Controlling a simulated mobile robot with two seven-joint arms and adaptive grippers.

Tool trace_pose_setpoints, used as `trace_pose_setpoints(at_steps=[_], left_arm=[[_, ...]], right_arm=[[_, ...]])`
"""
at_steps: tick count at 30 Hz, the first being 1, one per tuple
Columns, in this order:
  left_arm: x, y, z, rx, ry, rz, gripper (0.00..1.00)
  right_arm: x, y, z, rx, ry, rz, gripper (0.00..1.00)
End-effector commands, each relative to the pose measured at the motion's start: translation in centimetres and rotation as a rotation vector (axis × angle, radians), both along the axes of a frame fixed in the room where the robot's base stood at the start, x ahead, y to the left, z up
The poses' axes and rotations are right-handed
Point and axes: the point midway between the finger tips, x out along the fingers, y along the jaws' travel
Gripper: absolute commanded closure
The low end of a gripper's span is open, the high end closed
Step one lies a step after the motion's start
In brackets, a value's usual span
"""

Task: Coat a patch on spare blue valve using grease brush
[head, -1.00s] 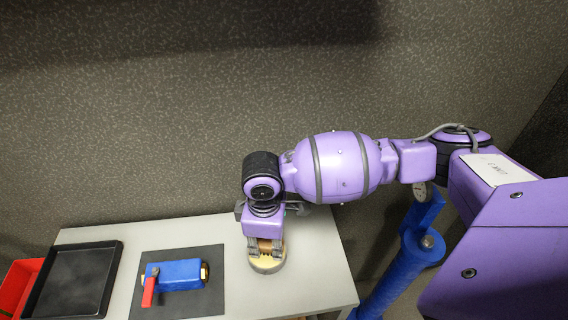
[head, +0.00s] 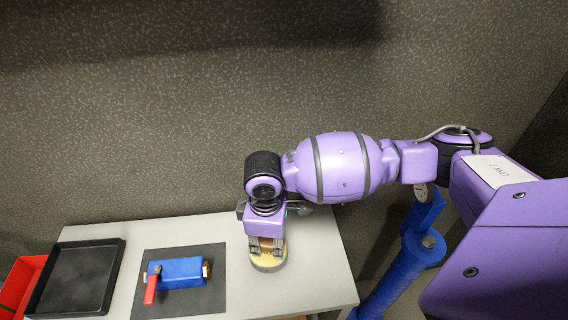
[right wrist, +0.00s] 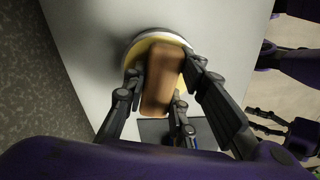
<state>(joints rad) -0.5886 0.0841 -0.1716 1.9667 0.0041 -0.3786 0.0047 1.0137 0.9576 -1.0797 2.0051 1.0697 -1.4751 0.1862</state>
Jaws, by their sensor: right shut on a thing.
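The blue valve (head: 182,272) lies on a dark mat (head: 208,301). Its red lever (head: 152,287) points toward the front and a brass end shows at its right. My right gripper (head: 267,246) points down at the table, right of the mat. It is shut on the grease brush, whose brown block-like handle (right wrist: 161,80) shows between the fingers in the right wrist view. The brush is over a round yellowish tin (head: 268,264); its bristles are hidden. In the right wrist view my left gripper (right wrist: 262,122) shows small at the right, its fingers apparently apart.
A black tray (head: 112,279) lies left of the mat, with a red bin (head: 18,284) beyond it at the table's left edge. A blue post (head: 408,265) stands right of the table (head: 325,262). A speckled wall rises behind.

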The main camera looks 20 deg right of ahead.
Motion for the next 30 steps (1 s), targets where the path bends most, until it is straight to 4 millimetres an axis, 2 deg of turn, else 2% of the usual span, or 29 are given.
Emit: trace_pose_setpoints(at_steps=[30], left_arm=[[0.43,-0.07,0.53,-0.001,-0.011,-0.001,0.38]], right_arm=[[0.01,0.01,-0.12,-0.001,0.001,0.000,0.95]])
